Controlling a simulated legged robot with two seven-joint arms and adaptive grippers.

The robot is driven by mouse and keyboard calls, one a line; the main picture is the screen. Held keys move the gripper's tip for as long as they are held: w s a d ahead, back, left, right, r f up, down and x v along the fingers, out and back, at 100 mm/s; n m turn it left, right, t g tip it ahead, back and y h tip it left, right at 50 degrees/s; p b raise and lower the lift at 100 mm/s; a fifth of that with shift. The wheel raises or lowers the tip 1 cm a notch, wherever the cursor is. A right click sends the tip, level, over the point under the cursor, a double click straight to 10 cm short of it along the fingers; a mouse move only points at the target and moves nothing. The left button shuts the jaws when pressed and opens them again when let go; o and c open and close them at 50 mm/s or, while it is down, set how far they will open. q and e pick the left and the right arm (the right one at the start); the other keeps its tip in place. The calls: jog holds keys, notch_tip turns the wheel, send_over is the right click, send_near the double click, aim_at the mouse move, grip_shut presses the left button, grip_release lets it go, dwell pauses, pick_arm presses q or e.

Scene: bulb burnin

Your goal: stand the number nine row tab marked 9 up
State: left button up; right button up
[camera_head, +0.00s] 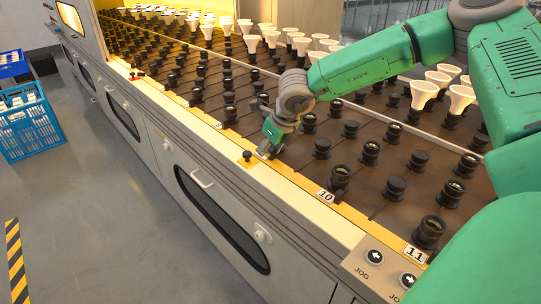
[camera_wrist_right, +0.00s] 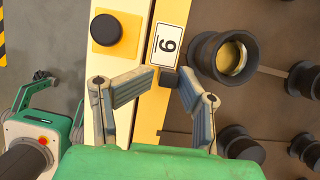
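The white tab marked 9 (camera_wrist_right: 167,45) shows its full face to the right wrist camera and seems to lie flat along the yellow rail (camera_wrist_right: 150,105). A small black block (camera_wrist_right: 168,78) sits at its near end. My right gripper (camera_wrist_right: 168,84) is open, with its fingertips on either side of the black block; contact is unclear. In the head view my right gripper (camera_head: 268,150) is low at the rail and hides tab 9.
A black knob (camera_head: 247,155) on a yellow base stands beside the right gripper; it also shows in the wrist view (camera_wrist_right: 106,29). A dark socket (camera_wrist_right: 222,58) is close right of tab 9. Tabs 10 (camera_head: 325,196) and 11 (camera_head: 415,253) are farther along the rail. White bulbs (camera_head: 423,92) stand behind.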

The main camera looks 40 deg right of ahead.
jog(key=shift+w+a+f, duration=0.1)
jog(key=shift+f, duration=0.15)
jog(key=shift+d+f, duration=0.25)
jog(key=shift+d, duration=0.7)
grip_shut()
jog(key=shift+a+r, duration=0.15)
jog(key=shift+a, duration=0.4)
jog(key=shift+d, duration=0.25)
pick_arm(q)
jog(key=shift+d+r, duration=0.15)
jog(key=shift+d, duration=0.25)
